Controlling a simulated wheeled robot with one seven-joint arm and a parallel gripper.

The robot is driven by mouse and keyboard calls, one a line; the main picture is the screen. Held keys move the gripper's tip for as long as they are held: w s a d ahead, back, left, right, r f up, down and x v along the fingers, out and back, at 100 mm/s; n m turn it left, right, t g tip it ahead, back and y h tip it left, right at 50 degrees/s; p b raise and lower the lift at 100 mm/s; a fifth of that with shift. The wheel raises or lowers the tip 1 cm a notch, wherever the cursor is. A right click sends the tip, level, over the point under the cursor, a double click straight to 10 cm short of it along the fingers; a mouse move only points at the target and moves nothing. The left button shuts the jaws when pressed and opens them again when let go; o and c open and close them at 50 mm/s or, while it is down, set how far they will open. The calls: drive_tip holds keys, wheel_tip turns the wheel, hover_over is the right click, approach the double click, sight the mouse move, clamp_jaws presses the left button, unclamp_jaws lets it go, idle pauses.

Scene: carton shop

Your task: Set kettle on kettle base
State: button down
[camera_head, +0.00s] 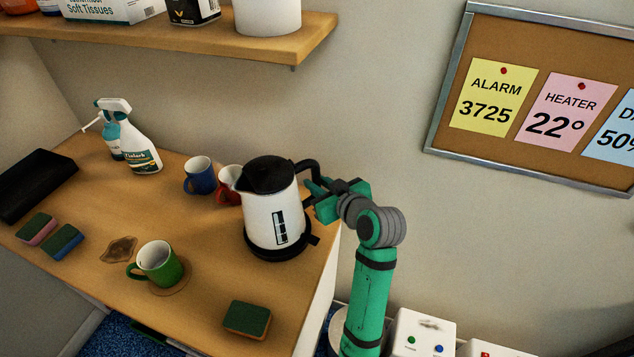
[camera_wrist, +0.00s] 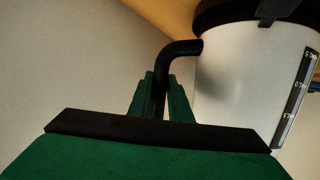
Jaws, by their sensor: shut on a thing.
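The white kettle (camera_head: 270,208) with a black lid stands upright near the desk's right edge. It also shows in the wrist view (camera_wrist: 235,90). A black kettle base (camera_head: 277,252) shows as a dark ring directly under it, with a small tab at the right. I see no clear gap between kettle and base, but cannot tell whether it is fully seated. My gripper (camera_head: 317,190) is shut on the kettle's black handle, to the right of the body. In the wrist view the handle passes between my gripper's green fingers (camera_wrist: 161,100).
Blue (camera_head: 199,176) and red (camera_head: 229,184) mugs stand close left of the kettle. A sponge (camera_head: 247,317) lies in front. Spray bottles (camera_head: 138,145) stand at the back. A shelf (camera_head: 200,45) hangs above.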

drive_tip(key=shift+f, duration=0.3)
drive_tip(key=c, duration=1.9)
unclamp_jaws()
drive_tip(key=shift+f, duration=0.2)
drive_tip(key=v, duration=1.1)
drive_tip(key=shift+r, duration=0.15)
drive_tip(key=shift+d, duration=0.1)
